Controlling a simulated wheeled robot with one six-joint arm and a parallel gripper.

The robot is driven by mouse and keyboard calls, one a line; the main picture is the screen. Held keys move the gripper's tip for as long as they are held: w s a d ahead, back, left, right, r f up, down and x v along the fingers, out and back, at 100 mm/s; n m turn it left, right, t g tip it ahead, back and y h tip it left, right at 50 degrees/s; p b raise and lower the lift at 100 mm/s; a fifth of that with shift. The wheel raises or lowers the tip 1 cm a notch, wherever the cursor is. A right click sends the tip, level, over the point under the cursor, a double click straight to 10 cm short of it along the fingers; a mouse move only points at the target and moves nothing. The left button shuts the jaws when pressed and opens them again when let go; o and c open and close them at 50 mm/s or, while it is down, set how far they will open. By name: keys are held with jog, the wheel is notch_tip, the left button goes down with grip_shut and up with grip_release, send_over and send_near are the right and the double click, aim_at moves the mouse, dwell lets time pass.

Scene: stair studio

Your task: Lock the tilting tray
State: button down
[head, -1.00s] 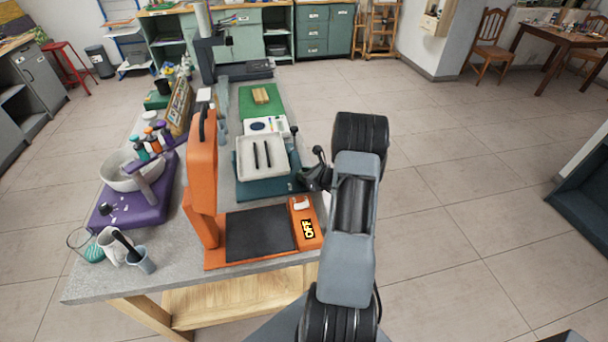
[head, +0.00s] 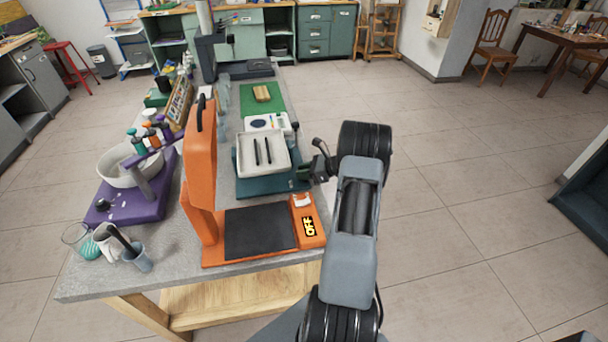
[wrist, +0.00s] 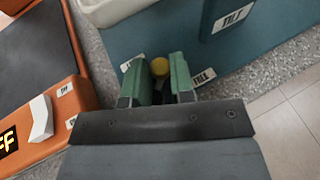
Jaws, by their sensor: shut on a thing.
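The white tray (head: 247,163) with two dark bars in it sits on a teal base (head: 262,188) on the bench. In the wrist view, a corner of the tray (wrist: 108,8) and the base (wrist: 255,70) show. A small yellow knob (wrist: 160,67) stands on the base between two white labels; the right one reads FREE, the left one is partly hidden. My gripper (wrist: 157,78) has its green fingers on either side of the knob, shut on it. A teal block (wrist: 222,12) marked TILT stands beyond. In the head view, my gripper (head: 306,173) is at the base's right side.
An orange press (head: 202,165) with a dark plate (head: 258,230) and an OFF switch stands nearer on the bench. A purple stand (head: 130,195) with a bowl is at left. A green mat (head: 255,97) lies behind. The floor right of my arm is clear.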

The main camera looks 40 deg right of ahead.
jog(key=n+g+y, duration=0.1)
jog(key=n+g+y+b, duration=0.1)
jog(key=n+g, duration=0.1)
jog(key=n+g+y+b, duration=0.1)
jog(key=shift+a+f+n, duration=0.15)
jog(key=shift+a+n, duration=0.15)
jog(key=shift+s+a+n+g+y+b, duration=0.15)
jog(key=shift+n+g+y+b, duration=0.25)
jog(key=shift+n+g, duration=0.75)
jog(key=shift+s+a+n+g+y+b, duration=0.15)
jog(key=shift+n+g+y+b, duration=0.2)
jog(key=shift+n+g, duration=0.8)
jog(key=shift+w+r+g, duration=0.1)
jog(key=shift+r+g, duration=0.1)
jog(key=shift+g, duration=0.3)
jog(key=c, duration=1)
grip_release()
jog(key=shift+d, duration=0.1)
